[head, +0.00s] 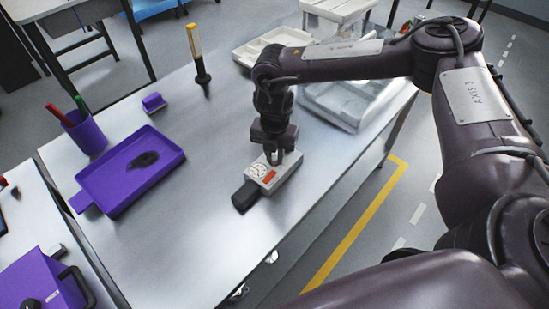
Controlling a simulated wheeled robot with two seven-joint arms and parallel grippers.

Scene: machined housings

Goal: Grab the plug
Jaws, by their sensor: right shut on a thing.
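My right gripper (284,160) points down over the table. It is shut at the upper end of a small light-grey block (283,182) with a round white dial and a red label. A black piece (245,196) sits at the block's lower left end, touching it or close to it. The fingertips hide part of the block, and I cannot tell whether it is lifted off the table. No part is plainly recognisable as the plug. My left gripper is not in view.
A purple tray (108,200) with a dark patch, a purple pen cup (85,133) and a small purple block (153,102) are at left. A yellow-and-black handled tool (197,55) stands behind. Pale trays (262,50) are at the back. The table's (190,240) front is clear.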

